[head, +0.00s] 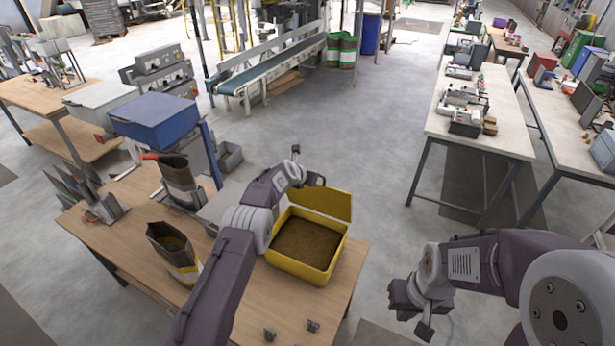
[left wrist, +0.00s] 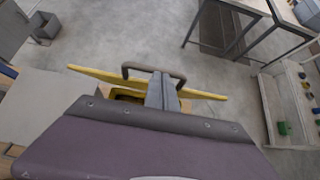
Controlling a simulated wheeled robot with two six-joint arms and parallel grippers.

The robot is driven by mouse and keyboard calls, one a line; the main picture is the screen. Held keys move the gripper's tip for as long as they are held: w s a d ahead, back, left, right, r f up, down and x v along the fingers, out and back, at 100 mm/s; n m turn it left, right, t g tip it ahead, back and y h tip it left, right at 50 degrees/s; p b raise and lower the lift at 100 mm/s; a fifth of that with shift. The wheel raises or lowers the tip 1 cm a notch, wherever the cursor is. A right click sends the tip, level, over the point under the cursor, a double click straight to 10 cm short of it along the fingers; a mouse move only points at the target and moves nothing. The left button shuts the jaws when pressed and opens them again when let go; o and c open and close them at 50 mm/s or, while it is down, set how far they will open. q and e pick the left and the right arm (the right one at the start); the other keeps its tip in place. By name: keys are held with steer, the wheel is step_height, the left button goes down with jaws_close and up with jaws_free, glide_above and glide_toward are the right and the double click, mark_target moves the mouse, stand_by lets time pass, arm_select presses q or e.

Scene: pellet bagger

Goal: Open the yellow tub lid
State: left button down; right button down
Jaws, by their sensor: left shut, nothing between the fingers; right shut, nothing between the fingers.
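The yellow tub (head: 288,266) stands on the wooden workbench, filled with brown pellets. Its yellow lid (head: 332,204) stands raised at the tub's back edge, and it also shows in the left wrist view (left wrist: 96,74). A dark bar-shaped handle (left wrist: 150,67) shows beside the lid there. My left gripper (head: 314,181) is shut and empty at the lid's top left; its fingers show in the left wrist view (left wrist: 163,92), close to the handle. Whether they touch the lid cannot be told. My right gripper (head: 424,330) is shut and empty, over the floor right of the bench.
An open pellet bag (head: 170,245) and another dark bag (head: 178,178) stand on the bench (head: 130,262) left of my left arm. A blue-topped machine (head: 155,118) is behind them. Small clips (head: 270,334) lie at the front edge.

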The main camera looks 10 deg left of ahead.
arm_select(q)
steer(key=b+v, duration=0.5)
steer(key=v, duration=0.4)
